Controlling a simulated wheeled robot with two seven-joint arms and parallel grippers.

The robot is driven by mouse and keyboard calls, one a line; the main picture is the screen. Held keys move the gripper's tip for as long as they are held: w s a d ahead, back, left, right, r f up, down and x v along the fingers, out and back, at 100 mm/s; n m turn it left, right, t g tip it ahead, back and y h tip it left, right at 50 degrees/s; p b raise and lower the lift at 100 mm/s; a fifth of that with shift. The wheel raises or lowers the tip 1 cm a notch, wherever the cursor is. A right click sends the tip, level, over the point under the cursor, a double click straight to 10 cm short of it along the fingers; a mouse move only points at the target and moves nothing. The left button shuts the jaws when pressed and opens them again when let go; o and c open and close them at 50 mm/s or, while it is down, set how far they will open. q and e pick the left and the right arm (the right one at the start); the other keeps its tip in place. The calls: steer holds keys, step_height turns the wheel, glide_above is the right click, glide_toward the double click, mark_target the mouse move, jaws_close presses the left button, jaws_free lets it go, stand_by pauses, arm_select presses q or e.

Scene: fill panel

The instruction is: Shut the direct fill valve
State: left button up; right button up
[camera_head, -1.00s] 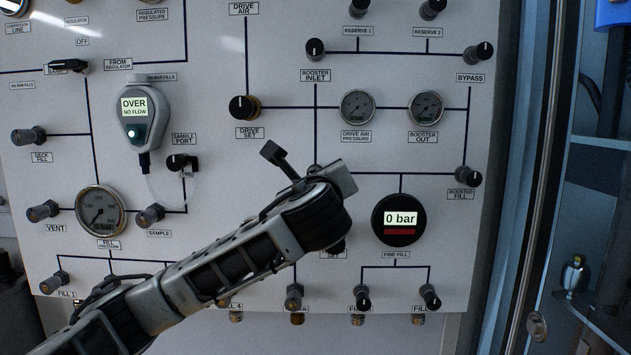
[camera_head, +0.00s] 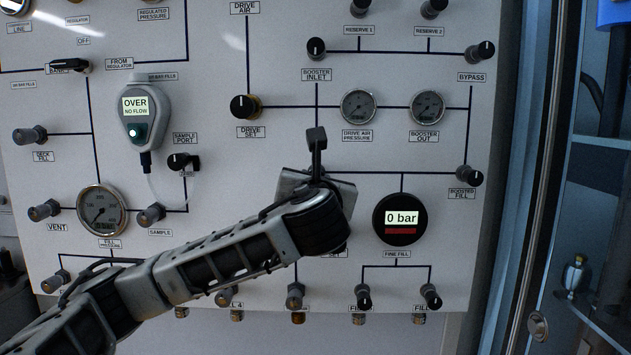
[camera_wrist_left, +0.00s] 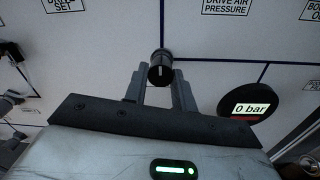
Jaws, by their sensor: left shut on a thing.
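The wrist view shows a black knob (camera_wrist_left: 161,70) with a pale mark, on a vertical line of the panel. My left gripper (camera_wrist_left: 160,84) has a finger on each side of it and is shut on it. The mark runs roughly upright in that view. In the head view my left gripper (camera_head: 314,182) is against the panel below the booster inlet, and its wrist hides the knob and its fingertips. No label saying direct fill is readable; the knob's own label is hidden. My right gripper is not in view.
A round display (camera_head: 401,219) reading 0 bar is right of my wrist. Knobs for booster inlet (camera_head: 316,48), drive set (camera_head: 243,106) and booster fill (camera_head: 470,176) stand out around it. Two gauges (camera_head: 357,107) sit above. A glass-fronted cabinet is at the right.

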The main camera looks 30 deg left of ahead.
arm_select(q)
steer(key=shift+f, duration=0.15)
stand_by(0.4)
steer(key=o, duration=1)
steer(key=shift+s+d, duration=0.1)
steer(key=v, duration=1.5)
steer(key=shift+s, duration=0.35)
steer(key=shift+d, duration=0.2)
